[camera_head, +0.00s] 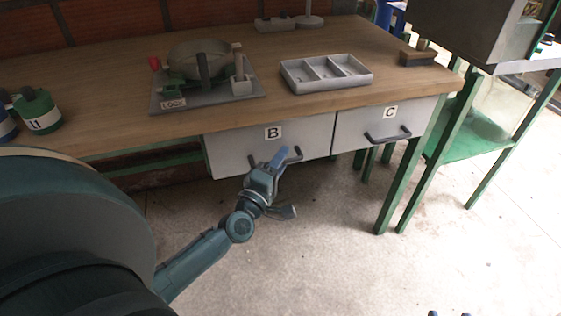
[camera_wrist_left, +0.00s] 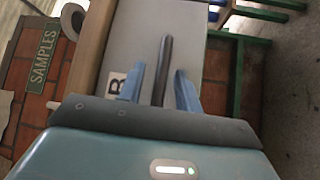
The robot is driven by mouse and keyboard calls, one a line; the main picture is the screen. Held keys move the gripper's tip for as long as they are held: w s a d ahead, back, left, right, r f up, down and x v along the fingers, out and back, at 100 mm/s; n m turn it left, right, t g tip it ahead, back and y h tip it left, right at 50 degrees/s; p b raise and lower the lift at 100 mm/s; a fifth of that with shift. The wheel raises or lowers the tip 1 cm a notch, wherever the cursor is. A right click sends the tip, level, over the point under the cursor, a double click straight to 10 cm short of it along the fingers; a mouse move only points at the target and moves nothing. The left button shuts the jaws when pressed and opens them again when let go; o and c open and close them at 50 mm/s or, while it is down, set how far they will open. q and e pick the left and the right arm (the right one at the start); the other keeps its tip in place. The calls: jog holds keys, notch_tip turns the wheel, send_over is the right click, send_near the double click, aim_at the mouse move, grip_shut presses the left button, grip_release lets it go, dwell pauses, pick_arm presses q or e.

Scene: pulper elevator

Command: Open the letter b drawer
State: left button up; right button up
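The letter B drawer (camera_head: 232,155) is a light grey front under the wooden table, with a B label and a dark bar handle (camera_head: 293,156). It looks shut. My left gripper (camera_head: 279,160) is at this handle, its blue fingers open. In the left wrist view, the handle (camera_wrist_left: 167,50) runs between the two fingers (camera_wrist_left: 160,88), with gaps visible on both sides. The B label (camera_wrist_left: 116,86) shows beside one finger. Two small dark tips at the bottom edge of the head view may be my right gripper (camera_head: 449,314); too little shows to tell its state.
The letter C drawer (camera_head: 360,128) is to the right of B, also shut. On the table (camera_head: 300,50) stand a grey tray (camera_head: 327,88), a device on a grey plate (camera_head: 215,97) and bottles (camera_head: 40,112). A green table leg (camera_head: 398,185) is at right. The floor in front is clear.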

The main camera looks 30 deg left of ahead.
pick_arm(q)
jog(key=shift+c, duration=0.3)
grip_shut()
dwell(0.3)
